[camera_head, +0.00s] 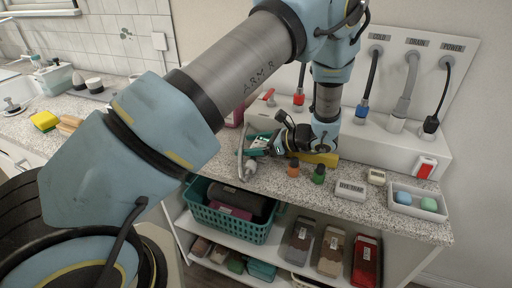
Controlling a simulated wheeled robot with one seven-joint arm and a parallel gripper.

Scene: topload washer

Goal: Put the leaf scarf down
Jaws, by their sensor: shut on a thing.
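My gripper (274,144) is above the granite counter, below the end of my blue arm. It is small and dark in the head view, and its fingertips are partly hidden. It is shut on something. A teal piece with white marks (258,146) shows at its left side, and I take this to be the leaf scarf. Its leaf pattern is too small to make out. I cannot tell whether it touches the counter.
Orange and green bottles (318,174), a yellow object (322,159), white labelled blocks (351,190) and a white tray (418,204) with two balls crowd the counter. Below are a teal basket (228,226) and several dark-to-red containers (330,250). Hoses rise behind.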

